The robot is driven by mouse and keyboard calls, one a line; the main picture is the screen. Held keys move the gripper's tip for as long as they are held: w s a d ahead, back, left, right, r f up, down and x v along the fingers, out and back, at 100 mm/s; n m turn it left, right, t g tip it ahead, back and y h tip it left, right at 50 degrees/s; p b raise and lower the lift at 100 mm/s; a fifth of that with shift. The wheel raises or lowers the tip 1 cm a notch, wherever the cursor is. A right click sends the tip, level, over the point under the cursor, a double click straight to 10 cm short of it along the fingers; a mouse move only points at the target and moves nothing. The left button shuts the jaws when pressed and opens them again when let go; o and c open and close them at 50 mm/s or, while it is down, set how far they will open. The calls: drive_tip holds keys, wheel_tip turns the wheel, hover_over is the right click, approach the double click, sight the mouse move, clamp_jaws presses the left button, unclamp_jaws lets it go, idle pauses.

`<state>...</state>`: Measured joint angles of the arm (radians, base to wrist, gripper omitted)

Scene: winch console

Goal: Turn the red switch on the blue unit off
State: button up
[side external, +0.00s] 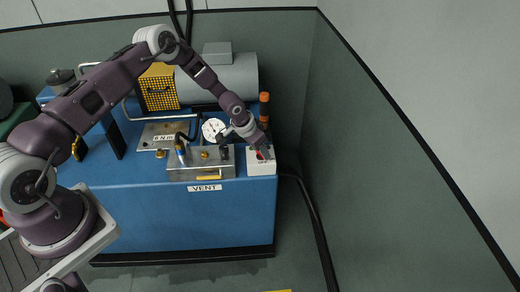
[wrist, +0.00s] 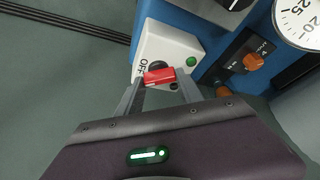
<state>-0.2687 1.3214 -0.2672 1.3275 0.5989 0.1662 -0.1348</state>
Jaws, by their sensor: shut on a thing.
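The red switch (wrist: 158,76) sits on a white switch box (wrist: 170,45) with a dark round hub behind it and OFF lettering at its left. In the wrist view my gripper (wrist: 160,83) has its two fingers at either side of the red handle, shut on it. In the side view the red switch (side external: 261,154) shows as a small patch below my gripper (side external: 259,146), at the right end of the blue unit (side external: 170,235). The fingertips are small and partly hidden there. A green lamp or button (wrist: 191,61) is on the box's right.
A metal block (side external: 200,165) with fittings and a VENT label (side external: 205,188) lie left of the switch box. A white dial gauge (side external: 213,129) and an orange-topped post (side external: 264,105) stand behind. A black cable (side external: 315,215) runs down at the right, where the floor is clear.

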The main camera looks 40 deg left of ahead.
drive_tip(key=m+h, duration=0.1)
drive_tip(key=m, duration=0.2)
drive_tip(key=m+g+h, duration=0.1)
drive_tip(key=m, duration=0.2)
drive_tip(key=shift+w+a+m, duration=0.1)
drive_tip(key=shift+a+m, duration=0.1)
drive_tip(key=shift+m, duration=0.2)
drive_tip(key=shift+g, duration=0.3)
drive_tip(key=o, duration=1.4)
drive_tip(key=v, duration=0.7)
drive_tip(key=shift+a, duration=0.1)
